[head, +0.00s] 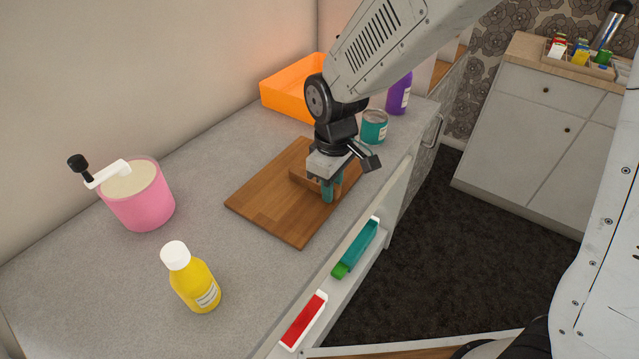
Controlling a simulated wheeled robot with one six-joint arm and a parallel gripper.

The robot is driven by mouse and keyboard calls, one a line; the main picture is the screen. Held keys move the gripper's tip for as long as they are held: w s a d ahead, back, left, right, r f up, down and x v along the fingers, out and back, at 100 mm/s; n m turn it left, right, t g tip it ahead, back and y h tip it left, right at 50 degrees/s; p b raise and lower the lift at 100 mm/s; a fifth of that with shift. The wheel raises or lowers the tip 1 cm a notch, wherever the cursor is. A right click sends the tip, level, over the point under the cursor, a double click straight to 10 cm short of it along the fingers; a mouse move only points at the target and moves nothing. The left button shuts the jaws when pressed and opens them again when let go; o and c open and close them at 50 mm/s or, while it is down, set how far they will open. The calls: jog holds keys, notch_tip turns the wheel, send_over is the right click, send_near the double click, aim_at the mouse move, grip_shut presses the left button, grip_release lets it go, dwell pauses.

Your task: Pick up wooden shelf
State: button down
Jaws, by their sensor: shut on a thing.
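My gripper (332,189) points down over a flat wooden board (258,203) on the grey counter. Its teal fingertips are shut on a small brown wooden piece, which I take to be the wooden shelf (304,180). The piece is low over the board, and part of it is hidden behind the fingers. I cannot tell whether it touches the board or is slightly raised.
A teal can (374,127), a purple bottle (399,95) and an orange bin (289,90) stand behind my gripper. A pink pot (143,200) and a yellow bottle (196,287) stand left. Red (303,322) and teal (357,247) items sit on the ledge along the counter's front.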

jog(key=shift+r, duration=0.65)
notch_tip(320, 180, up, 2)
jog(key=shift+r, duration=0.15)
jog(key=s+d+r, duration=0.1)
jog(key=s+d, duration=0.3)
jog(key=s, duration=1.1)
jog(key=shift+s+r, duration=0.2)
jog(key=shift+s, duration=0.1)
jog(key=shift+a, duration=0.1)
